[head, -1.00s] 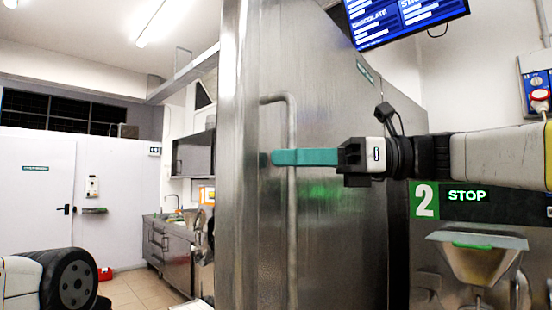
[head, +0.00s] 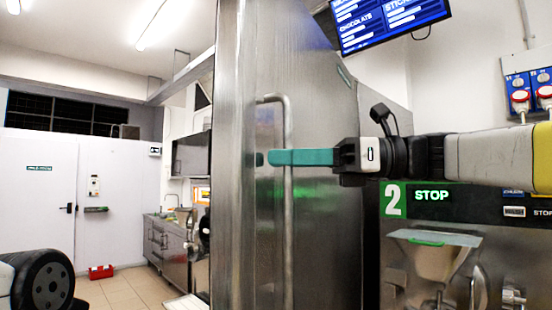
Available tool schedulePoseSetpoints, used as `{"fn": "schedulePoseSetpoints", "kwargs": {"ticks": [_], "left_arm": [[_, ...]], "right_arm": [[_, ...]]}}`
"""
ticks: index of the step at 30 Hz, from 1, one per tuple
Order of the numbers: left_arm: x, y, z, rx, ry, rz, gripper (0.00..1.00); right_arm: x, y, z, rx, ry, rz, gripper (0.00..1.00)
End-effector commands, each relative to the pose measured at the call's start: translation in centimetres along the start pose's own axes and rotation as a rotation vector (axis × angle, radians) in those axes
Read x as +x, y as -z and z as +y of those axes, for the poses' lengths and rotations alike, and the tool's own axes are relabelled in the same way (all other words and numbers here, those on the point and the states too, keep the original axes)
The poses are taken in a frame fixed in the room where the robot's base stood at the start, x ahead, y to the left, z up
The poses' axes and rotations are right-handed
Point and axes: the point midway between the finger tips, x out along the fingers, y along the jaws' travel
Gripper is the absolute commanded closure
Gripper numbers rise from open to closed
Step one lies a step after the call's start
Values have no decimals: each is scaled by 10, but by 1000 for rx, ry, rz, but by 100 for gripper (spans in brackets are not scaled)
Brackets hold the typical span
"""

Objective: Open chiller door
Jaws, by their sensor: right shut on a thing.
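The chiller door (head: 320,115) is a tall brushed-steel panel in the middle of the head view, seen at a steep angle. Its long vertical bar handle (head: 288,230) runs down near the door's left edge. My right gripper (head: 270,158) comes in from the right with green fingers. It is shut on the handle at about the bar's upper-middle part, one finger crossing in front of the bar. The other finger is mostly hidden. Of my left arm only a dark rounded part shows at the lower left; its gripper is out of view.
A batch freezer with a green "2" panel (head: 394,201) and a steel hopper (head: 430,262) stands at the right, below my right arm. A blue menu screen (head: 390,22) hangs above. Tiled floor (head: 130,287) lies open at left, with a red box (head: 101,272) by the wall.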

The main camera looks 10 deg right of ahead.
Motion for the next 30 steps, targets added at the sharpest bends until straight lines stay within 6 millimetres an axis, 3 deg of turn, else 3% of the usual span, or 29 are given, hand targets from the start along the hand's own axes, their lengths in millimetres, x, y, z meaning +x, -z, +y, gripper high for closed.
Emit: {"fn": "schedulePoseSetpoints", "kwargs": {"ticks": [2, 3, 4, 14, 24, 30], "left_arm": [[0, 0, 0, 0, 0, 0, 64], [0, 0, 0, 0, 0, 0, 64], [0, 0, 0, 0, 0, 0, 64], [0, 0, 0, 0, 0, 0, 64], [0, 0, 0, 0, 0, 0, 64], [0, 0, 0, 0, 0, 0, 64]], "right_arm": [[-1, -1, -1, -2, 3, -2, 100], [-1, -1, -1, -1, 3, -2, 79], [0, -1, -1, -1, 3, -2, 78], [-3, 0, 0, -1, 2, -1, 78], [-55, -1, -1, -1, 4, -1, 78], [-76, 0, 0, -1, 3, -1, 78]]}}
